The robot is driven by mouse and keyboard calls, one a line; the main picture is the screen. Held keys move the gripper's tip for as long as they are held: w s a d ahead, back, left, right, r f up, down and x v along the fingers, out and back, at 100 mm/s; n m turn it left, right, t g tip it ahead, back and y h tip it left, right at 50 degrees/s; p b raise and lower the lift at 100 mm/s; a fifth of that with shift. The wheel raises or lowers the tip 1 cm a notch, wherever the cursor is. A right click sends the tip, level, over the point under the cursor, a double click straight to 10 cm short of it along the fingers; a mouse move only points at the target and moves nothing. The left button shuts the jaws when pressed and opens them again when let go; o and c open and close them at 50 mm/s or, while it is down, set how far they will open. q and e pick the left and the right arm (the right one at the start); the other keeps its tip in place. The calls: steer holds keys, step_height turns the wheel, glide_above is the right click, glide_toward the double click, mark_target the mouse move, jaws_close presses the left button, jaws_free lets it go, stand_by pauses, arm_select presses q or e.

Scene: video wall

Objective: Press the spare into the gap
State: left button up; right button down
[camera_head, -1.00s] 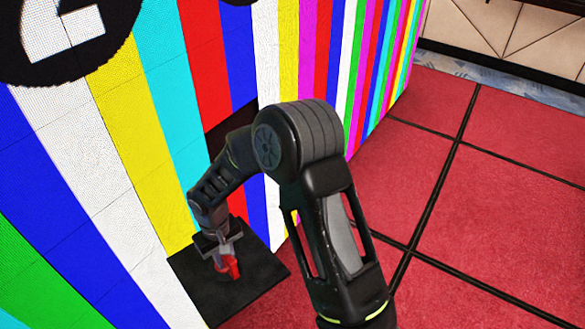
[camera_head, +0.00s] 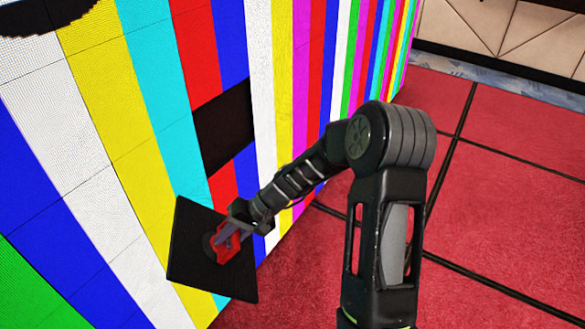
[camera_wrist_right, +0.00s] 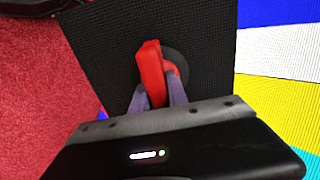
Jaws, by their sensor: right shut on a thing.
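The spare is a square black panel (camera_head: 193,248) with a red handle (camera_head: 226,244) on its face. My right gripper (camera_head: 231,234) is shut on the red handle and holds the panel upright-ish and tilted, in front of the wall's lower part. In the right wrist view, the gripper's two fingers (camera_wrist_right: 158,92) close around the red handle (camera_wrist_right: 151,70), and the black panel (camera_wrist_right: 205,25) fills the middle. The gap (camera_head: 224,124) is a dark opening in the wall's red and blue stripes, above and apart from the panel. My left gripper is in neither view.
The video wall (camera_head: 110,120) of coloured striped tiles runs along the left and away to the back. A red floor (camera_head: 500,200) with dark seams is clear at the right. A beige panelled wall (camera_head: 510,40) stands at the back.

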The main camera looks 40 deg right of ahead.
steer(key=w+d+t+b, duration=0.1)
steer(key=d, duration=0.1)
steer(key=w+d+m+t+y+b, duration=0.1)
steer(key=d, duration=0.1)
steer(key=w+d+m+t+b, duration=0.1)
steer(key=w+b, duration=0.1)
steer(key=shift+d+r+t+y, duration=0.2)
steer(key=shift+d+t+y, duration=0.1)
steer(key=shift+d+y, duration=0.1)
steer(key=w+d+r+m+t+h+b, duration=0.1)
steer(key=d+r+m+t+h+b, duration=0.1)
steer(key=d, duration=0.8)
steer(key=w+d+r+m+t+h+b, duration=0.1)
steer(key=d+r+m+t+b, duration=0.3)
steer(key=d+r+t, duration=0.3)
steer(key=d+b, duration=0.1)
steer(key=d, duration=0.3)
steer(key=shift+w+d+r+h, duration=0.15)
steer(key=shift+d+h, duration=0.05)
steer(key=shift+h, duration=0.2)
steer(key=shift+w+a, duration=0.1)
steer(key=shift+w, duration=0.1)
steer(key=p+x, duration=0.2)
steer(key=x, duration=0.5)
steer(key=shift+w+p, duration=0.25)
steer(key=shift+p, duration=0.15)
steer(key=shift+a, duration=0.1)
steer(key=shift+w, duration=0.15)
